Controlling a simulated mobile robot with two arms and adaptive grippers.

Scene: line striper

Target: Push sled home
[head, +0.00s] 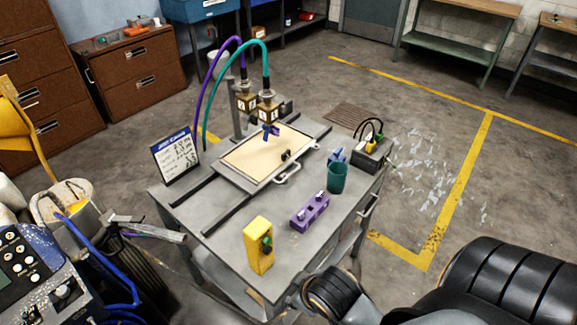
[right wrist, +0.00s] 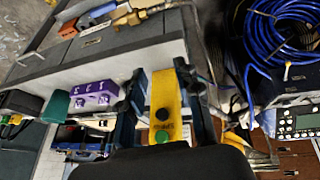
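The sled (head: 240,178), a flat tray with a beige sheet (head: 262,155) and a pale handle (head: 289,173), sits on two dark rails on the grey cart. Two nozzles (head: 257,102) with purple and teal hoses stand over its far side. A yellow control box (head: 257,243) with a green button stands at the cart's near edge. My right gripper (right wrist: 163,82) is open, with the yellow box (right wrist: 166,98) showing between its fingers; in the head view no finger touches the box.
A purple block (head: 309,212), a green cup (head: 337,178) and a black box with cables (head: 371,153) stand on the cart's right side. A sign (head: 175,154) stands at its left. Yellow lines mark the open floor at right.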

